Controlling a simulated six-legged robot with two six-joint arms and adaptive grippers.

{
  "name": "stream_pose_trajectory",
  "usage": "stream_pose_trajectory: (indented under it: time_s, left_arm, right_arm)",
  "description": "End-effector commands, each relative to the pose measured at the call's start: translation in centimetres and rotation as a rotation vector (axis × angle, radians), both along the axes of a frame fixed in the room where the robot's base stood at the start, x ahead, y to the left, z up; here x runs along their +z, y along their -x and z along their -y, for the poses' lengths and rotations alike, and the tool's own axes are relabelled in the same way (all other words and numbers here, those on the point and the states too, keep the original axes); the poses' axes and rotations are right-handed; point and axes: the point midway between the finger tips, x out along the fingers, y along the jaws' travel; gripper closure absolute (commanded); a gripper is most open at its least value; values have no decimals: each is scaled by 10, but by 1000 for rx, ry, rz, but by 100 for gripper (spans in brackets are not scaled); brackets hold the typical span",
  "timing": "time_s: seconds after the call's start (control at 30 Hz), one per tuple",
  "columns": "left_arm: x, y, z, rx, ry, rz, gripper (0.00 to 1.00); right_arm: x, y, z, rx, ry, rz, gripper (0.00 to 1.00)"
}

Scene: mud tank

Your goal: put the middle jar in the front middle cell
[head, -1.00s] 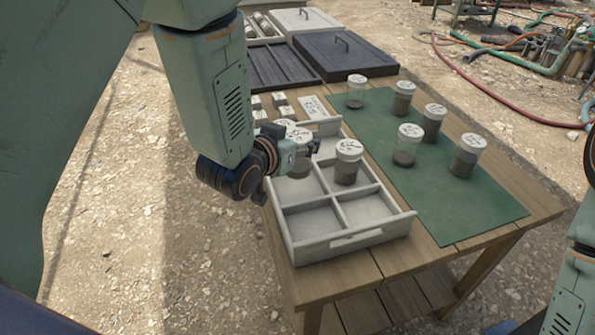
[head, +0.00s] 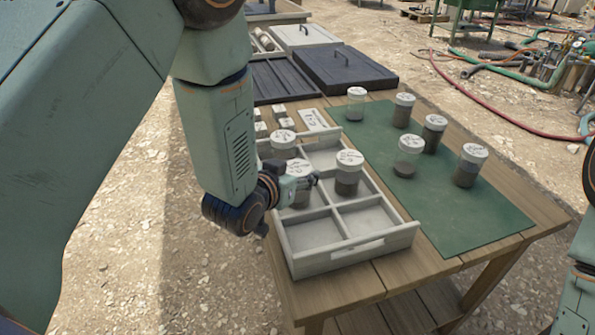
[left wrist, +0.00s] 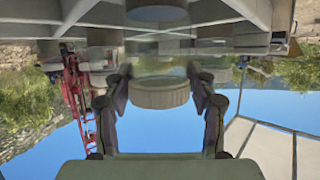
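The jar (head: 298,169), clear with a white lid and dark contents, stands upright in the middle cell of the left column of the pale crate (head: 345,257). Its lid is about level with the other crate jars; I cannot tell if its base touches the floor. My left gripper (head: 308,183) is around it below the lid. In the left wrist view, the jar's lid (left wrist: 160,94) and clear body lie between the fingers (left wrist: 160,75), which appear closed on the glass. The two near cells of the crate are empty. My right gripper is out of view.
Other jars stand in the crate, at the back left (head: 283,140) and middle right (head: 348,160). Several more stand on the green mat (head: 470,222). Small white blocks (head: 282,122) and dark trays (head: 345,72) lie behind the crate.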

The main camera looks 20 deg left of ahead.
Motion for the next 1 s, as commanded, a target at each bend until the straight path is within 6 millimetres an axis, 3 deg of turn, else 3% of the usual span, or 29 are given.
stream_pose_trajectory:
  time_s: [0.2,0.6,1.0]
  left_arm:
    - [0,0,0,0,0,0,23]
    - [7,1,0,0,0,0,23]
    - [34,68,-14,3,2,-2,23]
  right_arm:
    - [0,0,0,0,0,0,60]
    - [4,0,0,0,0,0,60]
    - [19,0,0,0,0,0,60]
